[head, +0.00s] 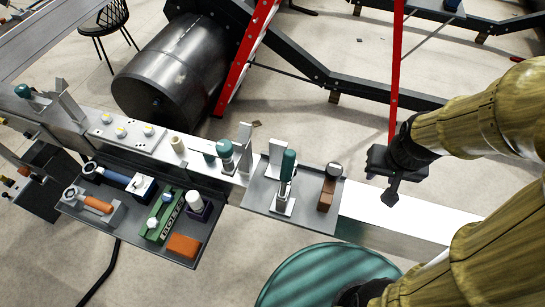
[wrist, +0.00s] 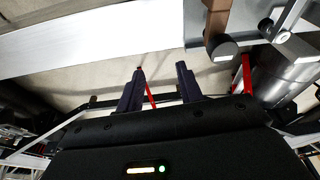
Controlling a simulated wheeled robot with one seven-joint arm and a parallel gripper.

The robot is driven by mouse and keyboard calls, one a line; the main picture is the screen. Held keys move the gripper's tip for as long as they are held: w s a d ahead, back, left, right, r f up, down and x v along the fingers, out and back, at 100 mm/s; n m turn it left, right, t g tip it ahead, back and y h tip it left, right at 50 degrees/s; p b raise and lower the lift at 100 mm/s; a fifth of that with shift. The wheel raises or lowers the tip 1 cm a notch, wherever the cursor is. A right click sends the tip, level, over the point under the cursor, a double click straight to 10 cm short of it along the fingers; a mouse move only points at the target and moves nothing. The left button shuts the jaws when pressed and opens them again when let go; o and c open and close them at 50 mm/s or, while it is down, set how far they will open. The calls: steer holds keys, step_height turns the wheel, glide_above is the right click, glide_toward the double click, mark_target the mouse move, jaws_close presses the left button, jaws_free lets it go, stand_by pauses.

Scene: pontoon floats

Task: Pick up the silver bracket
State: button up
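Several silver upright plates that look like brackets stand along the beam in the head view. One silver bracket (head: 276,154) stands at the back of the grey plate, behind a green-handled clamp (head: 287,180) that hides part of it. Another upright (head: 244,137) stands further left, and one more (head: 71,106) at the far left. I cannot tell which one is meant. My gripper (head: 385,181) is right of the grey plate, above the beam's right part and touching nothing. In the wrist view its two dark fingers (wrist: 160,84) are apart with nothing between them.
A brown block with a dark round top (head: 327,187) stands on the grey plate (head: 262,205), nearest my gripper; it shows in the wrist view (wrist: 219,25). A dark tray (head: 190,252) with tools lies left. The pale beam (head: 400,222) is bare at right. A black drum (head: 170,75) lies behind.

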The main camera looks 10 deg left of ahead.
steer(key=o, duration=0.6)
steer(key=shift+w+a+r, duration=0.1)
steer(key=shift+w+a, duration=0.1)
steer(key=shift+o, duration=0.8)
steer(key=w+a+r, duration=0.1)
steer(key=w+a, duration=0.3)
steer(key=a, duration=0.1)
steer(key=shift+a+r+g, duration=0.3)
steer(key=shift+r, duration=0.05)
step_height(320, 180, up, 7)
steer(key=m+g+b, duration=0.1)
steer(key=g+b, duration=0.1)
glide_above(275, 143)
steer(key=shift+f, duration=0.2)
steer(key=shift+f, duration=0.1)
step_height(275, 143, down, 12)
steer(key=p, duration=0.3)
